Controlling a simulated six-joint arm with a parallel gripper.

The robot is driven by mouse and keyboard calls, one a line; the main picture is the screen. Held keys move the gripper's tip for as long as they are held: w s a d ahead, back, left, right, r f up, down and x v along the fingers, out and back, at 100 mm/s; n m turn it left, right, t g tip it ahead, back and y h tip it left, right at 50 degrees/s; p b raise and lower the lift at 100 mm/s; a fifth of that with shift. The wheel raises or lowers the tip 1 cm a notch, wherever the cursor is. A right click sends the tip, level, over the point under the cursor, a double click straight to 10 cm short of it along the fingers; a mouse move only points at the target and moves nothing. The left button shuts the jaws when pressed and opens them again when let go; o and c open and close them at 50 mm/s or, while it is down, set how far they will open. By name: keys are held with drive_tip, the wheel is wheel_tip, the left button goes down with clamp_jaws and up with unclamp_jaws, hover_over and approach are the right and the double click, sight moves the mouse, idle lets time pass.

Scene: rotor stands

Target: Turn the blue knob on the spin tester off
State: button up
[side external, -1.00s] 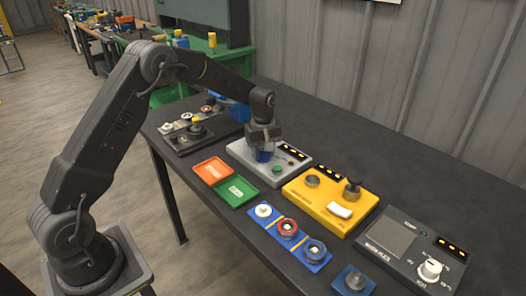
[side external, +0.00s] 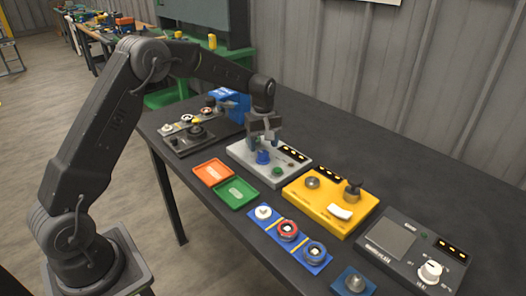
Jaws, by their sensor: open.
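The blue knob (side external: 263,157) stands on the light grey spin tester (side external: 240,155) near the middle of the table. My gripper (side external: 263,143) points down just above the knob, its jaws open. The knob shows clear below the fingers, though I cannot tell whether a fingertip still touches it. A green button (side external: 277,171) and a dark panel with small yellow lights (side external: 291,153) are on the same tester. The direction the knob points is too small to read.
A yellow unit (side external: 325,205) and a dark grey unit with a white dial (side external: 430,271) stand to the right. Orange (side external: 212,172) and green (side external: 236,193) trays lie in front. A blue strip (side external: 290,240) holds several parts. The table's back right is clear.

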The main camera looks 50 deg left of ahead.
sight(263, 153)
wheel_tip(263, 153, up, 10)
idle(0.3)
drive_tip(key=s+d+r+m+t, duration=0.1)
drive_tip(key=s+d+r+m, duration=0.3)
drive_tip(key=s, duration=0.3)
drive_tip(key=s+d+r+m+t, duration=0.2)
drive_tip(key=s+d+r, duration=0.1)
drive_tip(key=s+r, duration=0.35)
drive_tip(key=s+d+f+m+t, duration=0.1)
drive_tip(key=s+d+f+m, duration=0.1)
drive_tip(key=s, duration=0.7)
drive_tip(key=s+d+f+m+t, duration=0.1)
drive_tip(key=s+d+f+m, duration=0.1)
drive_tip(key=s+m, duration=0.3)
drive_tip(key=s, duration=0.4)
drive_tip(key=shift+f+m+t, duration=0.15)
drive_tip(key=shift+m+t, duration=0.15)
